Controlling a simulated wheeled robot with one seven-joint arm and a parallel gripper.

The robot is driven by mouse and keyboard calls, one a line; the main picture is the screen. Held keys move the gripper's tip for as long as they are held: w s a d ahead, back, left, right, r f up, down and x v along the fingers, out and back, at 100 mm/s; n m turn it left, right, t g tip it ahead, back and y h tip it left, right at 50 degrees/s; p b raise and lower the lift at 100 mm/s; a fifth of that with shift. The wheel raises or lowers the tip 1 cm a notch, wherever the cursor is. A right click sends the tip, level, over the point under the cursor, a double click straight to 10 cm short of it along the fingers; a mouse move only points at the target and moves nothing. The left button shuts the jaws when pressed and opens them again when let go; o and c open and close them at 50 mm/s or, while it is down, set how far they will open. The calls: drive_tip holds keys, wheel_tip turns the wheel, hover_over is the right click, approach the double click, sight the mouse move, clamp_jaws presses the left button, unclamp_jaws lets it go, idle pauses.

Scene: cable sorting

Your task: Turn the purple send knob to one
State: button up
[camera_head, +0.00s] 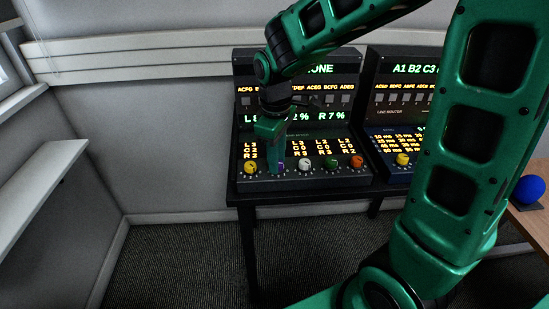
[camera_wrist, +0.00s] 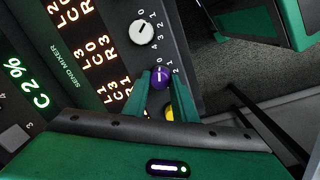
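The purple send knob (camera_wrist: 160,78) is on the send mixer panel, with a pale pointer line on its face. In the head view the purple knob (camera_head: 280,169) shows only partly beside my gripper's fingers, second from the left in its row. My gripper (camera_head: 275,160) reaches down to it from above. In the wrist view my gripper's two green fingers (camera_wrist: 160,85) stand on either side of the knob and appear to press on it. The numbers 2 and 1 show beside the knob; its exact setting is hard to read.
The yellow knob (camera_head: 250,167) is close on the left, the white knob (camera_head: 305,164) close on the right. Green (camera_head: 332,163) and orange (camera_head: 357,161) knobs follow. A second console (camera_head: 400,115) stands to the right. A blue ball (camera_head: 528,189) is at the far right.

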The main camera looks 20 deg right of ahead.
drive_tip(key=shift+d+m, duration=0.1)
drive_tip(key=shift+m, duration=0.3)
drive_tip(key=m, duration=0.2)
drive_tip(key=shift+w+m, duration=0.1)
drive_tip(key=shift+m, duration=2)
drive_tip(key=shift+w+r, duration=0.1)
drive_tip(key=o, duration=1)
drive_tip(key=shift+o, duration=0.2)
